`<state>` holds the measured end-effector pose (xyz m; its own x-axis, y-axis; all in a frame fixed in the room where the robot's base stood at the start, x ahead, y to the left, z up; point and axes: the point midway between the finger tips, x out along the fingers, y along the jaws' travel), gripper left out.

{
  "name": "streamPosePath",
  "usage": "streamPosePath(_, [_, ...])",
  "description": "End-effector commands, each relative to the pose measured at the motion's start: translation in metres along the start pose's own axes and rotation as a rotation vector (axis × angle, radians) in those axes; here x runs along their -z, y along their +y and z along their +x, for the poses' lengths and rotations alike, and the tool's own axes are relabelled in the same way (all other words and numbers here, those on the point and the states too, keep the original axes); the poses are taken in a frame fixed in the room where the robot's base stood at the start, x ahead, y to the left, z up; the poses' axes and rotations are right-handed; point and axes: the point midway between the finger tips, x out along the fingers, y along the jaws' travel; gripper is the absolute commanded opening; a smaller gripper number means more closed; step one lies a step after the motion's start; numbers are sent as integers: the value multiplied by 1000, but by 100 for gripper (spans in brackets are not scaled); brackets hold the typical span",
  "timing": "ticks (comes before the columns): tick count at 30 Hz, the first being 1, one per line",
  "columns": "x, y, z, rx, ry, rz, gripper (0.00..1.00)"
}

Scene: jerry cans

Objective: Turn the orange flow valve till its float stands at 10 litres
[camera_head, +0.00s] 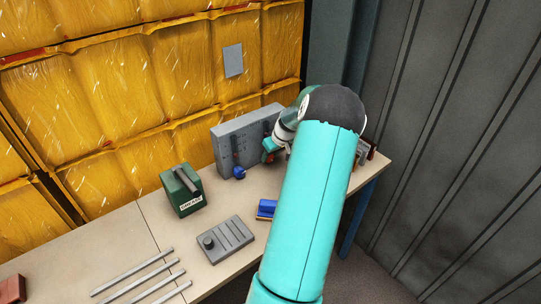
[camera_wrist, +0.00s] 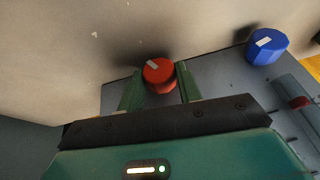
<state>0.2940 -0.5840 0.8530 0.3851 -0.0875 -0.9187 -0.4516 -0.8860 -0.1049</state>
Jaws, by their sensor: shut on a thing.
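The orange flow valve (camera_wrist: 159,73) is a round orange-red knob with a pale pointer mark, on a grey panel (camera_wrist: 207,78). My gripper (camera_wrist: 160,84) is shut on it, one green finger at each side. In the head view my gripper (camera_head: 271,153) is at the right part of the same grey panel (camera_head: 228,143), mostly hidden by my arm. The orange valve's float and scale cannot be made out. A tube with a red float (camera_wrist: 299,103) shows at the right of the wrist view, below the blue knob; its scale is unreadable.
A blue knob (camera_wrist: 267,47) sits beside the orange valve; it also shows in the head view (camera_head: 239,173). On the bench are a green can (camera_head: 180,192), a grey box with a black knob (camera_head: 228,241), a blue object (camera_head: 266,208) and metal rods (camera_head: 140,275).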

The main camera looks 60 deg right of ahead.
Motion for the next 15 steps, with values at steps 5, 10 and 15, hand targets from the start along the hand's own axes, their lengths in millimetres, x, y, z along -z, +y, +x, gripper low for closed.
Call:
streamPosePath(5, [1,0,-1,-2,2,1,12])
streamPosePath(10, [1,0,-1,-2,2,0,44])
streamPosePath(15, [0,0,0,-2,1,0,44])
